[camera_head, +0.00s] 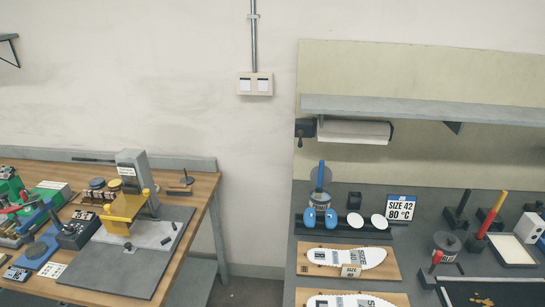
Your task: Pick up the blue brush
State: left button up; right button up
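A blue upright handle (321,175), which looks like the blue brush, stands at the back left of the right bench. Its lower end meets a grey-blue can (320,198); I cannot tell whether it is in the can or behind it, and no bristles show. Neither of my grippers is in view.
A black rack with blue round pads (310,216) and white ovals (354,220) stands just in front of the can. A size sign (401,208) is to its right. White insoles lie on wooden boards (389,263) nearer me. A shelf (420,109) hangs above. The left table (202,191) holds a press.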

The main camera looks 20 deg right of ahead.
aim_at(318, 189)
jog(key=k+l+z, duration=0.15)
jog(key=k+z, duration=0.35)
jog(key=k, duration=0.15)
jog(key=i+j+z, duration=0.1)
jog(key=z, duration=0.3)
jog(key=j+z, duration=0.1)
jog(key=z, duration=0.35)
jog(key=i+j+z, duration=0.1)
jog(key=z, duration=0.3)
jog(key=j+z, duration=0.2)
jog(key=z, duration=0.25)
jog(key=j+z, duration=0.15)
jog(key=z, duration=0.25)
jog(key=j, duration=2.25)
jog(key=i, duration=0.3)
jog(key=z, duration=0.05)
